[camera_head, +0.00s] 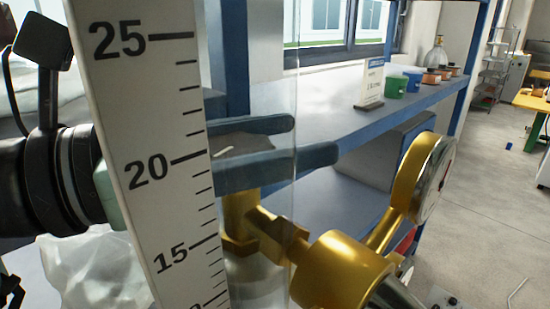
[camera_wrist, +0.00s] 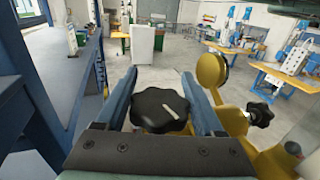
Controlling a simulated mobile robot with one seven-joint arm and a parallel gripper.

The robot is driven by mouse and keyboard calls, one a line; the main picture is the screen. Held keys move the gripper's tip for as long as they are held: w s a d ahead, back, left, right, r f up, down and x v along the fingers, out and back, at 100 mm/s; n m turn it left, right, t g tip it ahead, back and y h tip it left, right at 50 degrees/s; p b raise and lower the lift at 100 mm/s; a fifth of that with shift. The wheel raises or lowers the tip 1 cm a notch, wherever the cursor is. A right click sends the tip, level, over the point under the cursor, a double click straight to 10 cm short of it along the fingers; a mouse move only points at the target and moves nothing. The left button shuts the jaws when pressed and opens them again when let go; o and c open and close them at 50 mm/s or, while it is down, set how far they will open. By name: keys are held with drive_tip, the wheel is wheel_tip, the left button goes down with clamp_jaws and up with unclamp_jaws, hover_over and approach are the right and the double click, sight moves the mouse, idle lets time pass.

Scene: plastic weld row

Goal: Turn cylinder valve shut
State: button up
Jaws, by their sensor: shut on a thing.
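The cylinder valve has a black lobed knob (camera_wrist: 160,108) with a white mark on top. It sits between the two blue fingers of my gripper (camera_wrist: 159,76), which are shut on it. In the head view my gripper (camera_head: 312,138) reaches in from the left, its fingers seen through a clear tube. The knob (camera_head: 243,144) shows there only in part between the fingers. Below it are the brass valve body (camera_head: 240,225) and a brass regulator (camera_head: 345,270) with a round gauge (camera_head: 436,178). The cylinder itself is mostly hidden.
A white scale (camera_head: 155,130) marked 15 to 25 stands close in front, covering part of my wrist. Open floor (camera_head: 490,165) lies right.

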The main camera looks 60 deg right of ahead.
drive_tip(key=shift+s+a+m+g+y+b, duration=0.15)
drive_tip(key=shift+m+g+y+b, duration=0.4)
drive_tip(key=shift+m+g+y, duration=0.25)
drive_tip(key=shift+s+a+m+g+y+b, duration=0.15)
drive_tip(key=shift+m+g+y+b, duration=0.45)
drive_tip(key=shift+g, duration=0.3)
drive_tip(key=o, duration=1.4)
drive_tip(key=shift+c, duration=0.2)
wheel_tip(320, 180, up, 10)
drive_tip(key=p, duration=0.5)
drive_tip(key=shift+p, duration=0.35)
